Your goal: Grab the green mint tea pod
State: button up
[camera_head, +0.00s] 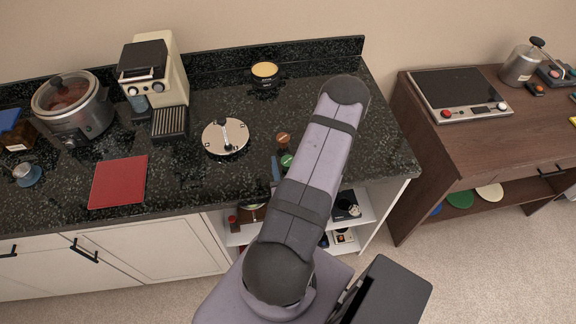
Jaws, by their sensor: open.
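A small round pod with a green top (287,161) is on the dark speckled counter (222,180), just left of my arm and partly hidden by it. It is the only green-topped pod I can make out, and any label is too small to read. A pod with a brown-orange top (283,138) stands just behind it. My arm reaches up over the counter and hides what lies beneath it. My gripper cannot be made out; the arm's own links cover that area. A narrow blue-grey strip (276,168) shows left of the green pod; I cannot tell what it is.
A round metal plate with a dark handle (226,137) lies left of the pods. Further left are a red mat (119,182), an espresso machine (154,75) and a slow cooker (73,108). A yellow-topped tin (265,73) stands behind. A brown desk (455,145) is at right.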

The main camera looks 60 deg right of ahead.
aim_at(287, 157)
jog(key=shift+x, duration=1.55)
jog(key=shift+p+x, duration=0.5)
jog(key=shift+x, duration=0.4)
jog(key=shift+f, duration=0.1)
jog(key=c, duration=1.1)
